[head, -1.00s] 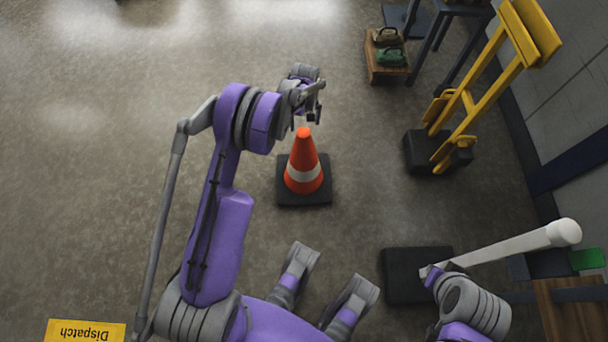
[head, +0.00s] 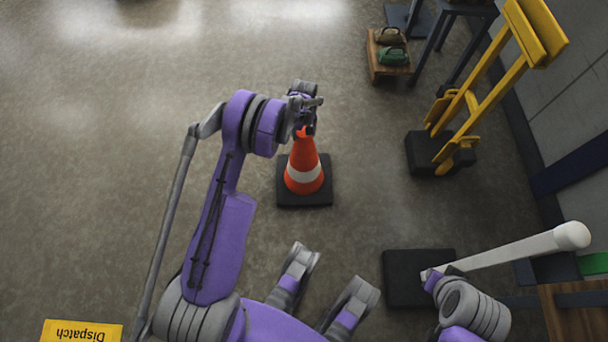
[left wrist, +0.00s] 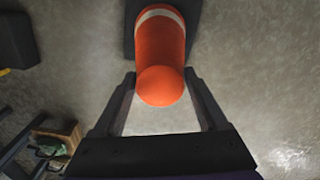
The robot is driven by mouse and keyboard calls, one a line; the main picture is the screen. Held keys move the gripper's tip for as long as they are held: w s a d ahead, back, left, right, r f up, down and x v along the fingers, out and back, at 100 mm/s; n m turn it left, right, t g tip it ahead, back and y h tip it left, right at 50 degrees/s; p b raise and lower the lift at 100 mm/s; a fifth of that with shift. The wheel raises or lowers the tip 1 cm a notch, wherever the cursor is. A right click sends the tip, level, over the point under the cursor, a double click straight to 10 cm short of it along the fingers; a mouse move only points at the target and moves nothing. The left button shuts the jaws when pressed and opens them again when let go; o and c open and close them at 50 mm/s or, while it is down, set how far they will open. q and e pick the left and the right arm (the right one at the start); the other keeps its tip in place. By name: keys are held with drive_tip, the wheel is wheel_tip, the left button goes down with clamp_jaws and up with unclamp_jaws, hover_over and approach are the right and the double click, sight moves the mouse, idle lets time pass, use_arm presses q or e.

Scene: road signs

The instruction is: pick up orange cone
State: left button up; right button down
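The orange cone (head: 304,168) with a white band stands upright on its black square base on the floor. My left gripper (head: 306,130) is at the cone's top in the head view. In the left wrist view the cone's tip (left wrist: 160,87) lies between the spread fingers of the left gripper (left wrist: 160,82), with gaps at both sides. The fingers are open and not closed on it. My right arm is at the lower right of the head view; its gripper's fingers cannot be made out clearly, near the end of a white post.
The white post (head: 520,247) slants beside a black base plate (head: 415,277) at the lower right. A yellow hand truck (head: 490,85) stands at the right by the wall. A small wooden crate (head: 390,68) holds bags at the top right. The floor left of the cone is clear.

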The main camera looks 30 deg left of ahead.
use_arm(q)
clamp_jaws()
drive_tip(key=shift+r, duration=0.15)
wheel_tip(320, 180, up, 10)
drive_tip(key=shift+f+p, duration=0.1)
drive_tip(key=shift+p, duration=0.9)
